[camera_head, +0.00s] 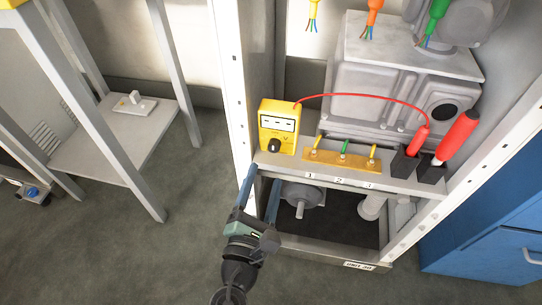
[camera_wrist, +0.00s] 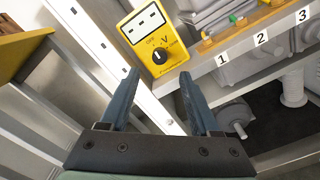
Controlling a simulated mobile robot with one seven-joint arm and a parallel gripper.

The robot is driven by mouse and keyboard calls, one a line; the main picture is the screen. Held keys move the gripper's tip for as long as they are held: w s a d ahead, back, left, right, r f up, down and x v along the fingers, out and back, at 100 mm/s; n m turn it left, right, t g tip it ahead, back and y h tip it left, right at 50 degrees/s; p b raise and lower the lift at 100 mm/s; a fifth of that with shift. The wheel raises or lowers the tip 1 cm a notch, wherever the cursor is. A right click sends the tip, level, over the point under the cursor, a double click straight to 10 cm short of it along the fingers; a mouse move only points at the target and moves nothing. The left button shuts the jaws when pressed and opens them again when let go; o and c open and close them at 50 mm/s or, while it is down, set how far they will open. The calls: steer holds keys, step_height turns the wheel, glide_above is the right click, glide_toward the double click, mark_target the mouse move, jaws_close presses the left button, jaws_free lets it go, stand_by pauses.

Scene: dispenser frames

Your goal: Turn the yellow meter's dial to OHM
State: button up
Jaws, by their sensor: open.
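The yellow meter (camera_head: 278,126) stands upright at the left end of the grey shelf in the cabinet. Its black dial (camera_head: 275,146) sits low on its front face, below a white display. In the wrist view the meter (camera_wrist: 142,27) shows at the top, with the dial (camera_wrist: 160,56) and the letters OFF and V beside it. My gripper (camera_head: 259,182) is open and empty, below and in front of the meter. In the wrist view the two fingers (camera_wrist: 158,76) point toward the dial, apart from it.
A red cable runs from the meter to a red probe (camera_head: 417,139) in a black holder; another red probe (camera_head: 457,136) stands beside it. A brass terminal strip (camera_head: 341,159) sits above labels 1, 2, 3. The white cabinet post (camera_head: 232,90) is close left of the meter.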

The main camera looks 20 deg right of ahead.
mark_target(273, 150)
steer(key=b+x, duration=0.1)
steer(key=x, duration=0.6)
jaws_close()
